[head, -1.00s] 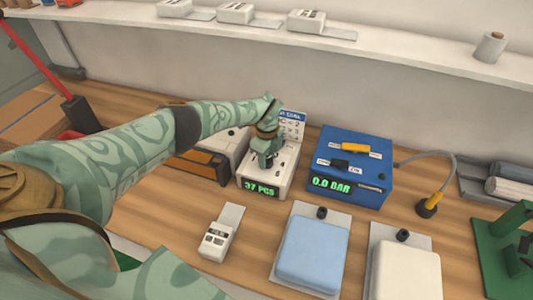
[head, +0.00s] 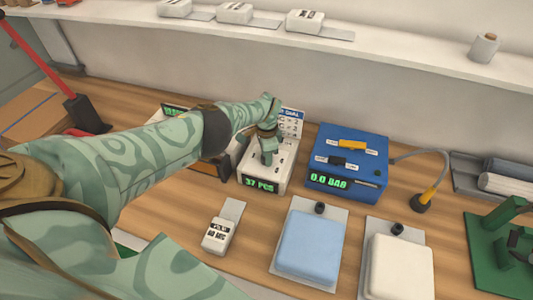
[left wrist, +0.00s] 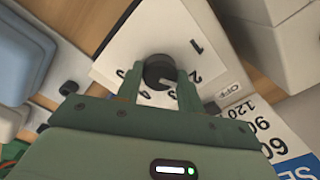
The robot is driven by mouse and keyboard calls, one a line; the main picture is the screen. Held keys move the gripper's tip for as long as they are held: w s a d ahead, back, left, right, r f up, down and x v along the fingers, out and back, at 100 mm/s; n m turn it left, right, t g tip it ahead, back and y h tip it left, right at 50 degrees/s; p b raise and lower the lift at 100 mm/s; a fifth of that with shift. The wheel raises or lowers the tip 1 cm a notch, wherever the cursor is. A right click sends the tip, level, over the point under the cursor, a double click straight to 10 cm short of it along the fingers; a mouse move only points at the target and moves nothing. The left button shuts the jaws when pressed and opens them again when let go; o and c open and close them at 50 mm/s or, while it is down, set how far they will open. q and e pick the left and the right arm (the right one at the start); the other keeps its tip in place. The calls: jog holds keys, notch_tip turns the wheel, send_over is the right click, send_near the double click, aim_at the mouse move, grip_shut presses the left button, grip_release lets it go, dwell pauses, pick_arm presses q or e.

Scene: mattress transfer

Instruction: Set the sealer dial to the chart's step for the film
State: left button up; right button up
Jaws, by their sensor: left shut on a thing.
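My left gripper (head: 267,158) is over the top of the white sealer (head: 284,172), whose green display reads 37 PCS. In the left wrist view, my left gripper (left wrist: 158,82) is shut on the dark round dial (left wrist: 158,66), one finger on each side. Numbers 1 to 5 run around the dial; a small pale mark on it seems to face near 3. The chart (head: 291,122) stands behind the sealer; its edge (left wrist: 275,140) shows 60, 90 and 120 in the wrist view. The film block (head: 218,236) lies in front, its label too small to read surely. My right gripper is not seen.
A blue pad (head: 309,243) and a white pad (head: 400,268) lie in front. A white shelf (head: 400,55) runs behind.

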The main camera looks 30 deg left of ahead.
pick_arm(q)
jog(key=shift+w+a+r+n, duration=0.1)
jog(key=shift+n, duration=0.6)
jog(key=o, duration=1)
notch_tip(320, 180, up, 16)
jog(key=p, duration=1.4)
jog(key=shift+r+p, duration=0.1)
jog(key=shift+p, duration=0.25)
